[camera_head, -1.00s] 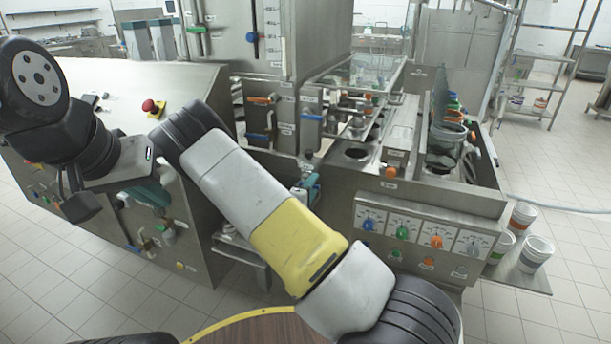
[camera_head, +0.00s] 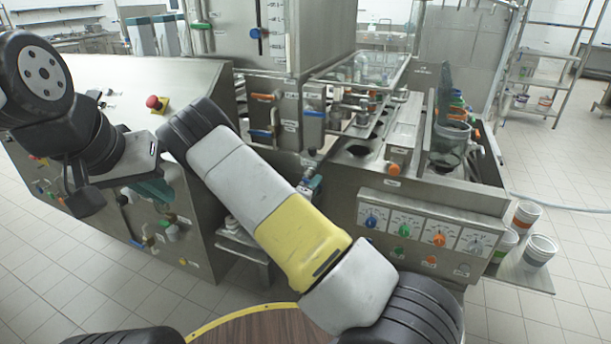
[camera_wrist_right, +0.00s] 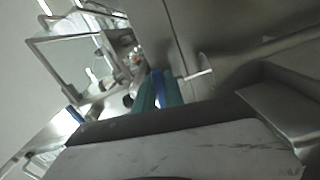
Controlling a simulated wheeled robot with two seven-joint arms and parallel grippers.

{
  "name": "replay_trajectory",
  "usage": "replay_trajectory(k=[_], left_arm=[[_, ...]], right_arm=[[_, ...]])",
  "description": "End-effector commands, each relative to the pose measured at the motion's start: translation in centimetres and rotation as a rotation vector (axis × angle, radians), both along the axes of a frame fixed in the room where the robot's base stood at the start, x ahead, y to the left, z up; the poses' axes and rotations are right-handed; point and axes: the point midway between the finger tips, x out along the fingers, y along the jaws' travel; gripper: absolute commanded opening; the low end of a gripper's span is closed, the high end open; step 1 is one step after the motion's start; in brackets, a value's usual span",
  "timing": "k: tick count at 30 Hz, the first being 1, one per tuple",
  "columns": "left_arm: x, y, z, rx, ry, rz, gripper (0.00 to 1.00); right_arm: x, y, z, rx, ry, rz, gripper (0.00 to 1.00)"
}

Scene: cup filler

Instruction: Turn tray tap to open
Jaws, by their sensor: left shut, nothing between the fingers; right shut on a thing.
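My right gripper (camera_wrist_right: 158,90) has teal fingers closed on a narrow blue handle (camera_wrist_right: 158,86) in the right wrist view. In the head view my right gripper (camera_head: 312,184) is low in front of the steel machine, partly hidden behind my forearm. The label of the held handle cannot be read, so I cannot tell from it whether this is the tray tap. My left gripper (camera_head: 152,190) is shut and empty in front of the left cabinet's side, partly hidden by its wrist.
Orange (camera_head: 262,97) and blue (camera_head: 260,134) tap handles sit on the machine above. A dial panel (camera_head: 420,225) is to the right. The steel cabinet (camera_head: 110,75) has a red button (camera_head: 153,102). Cups (camera_head: 538,250) stand on a side shelf. Floor at right is clear.

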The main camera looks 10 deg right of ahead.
Motion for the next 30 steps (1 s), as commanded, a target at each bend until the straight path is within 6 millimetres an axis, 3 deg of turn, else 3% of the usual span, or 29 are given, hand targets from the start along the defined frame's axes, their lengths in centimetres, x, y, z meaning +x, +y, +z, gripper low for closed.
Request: replay_trajectory(k=[30], left_arm=[[0.0,0.0,0.0,0.000,0.000,0.000,0.00]], right_arm=[[1.1,1.7,-2.9,0.789,-0.529,-0.001,0.00]])
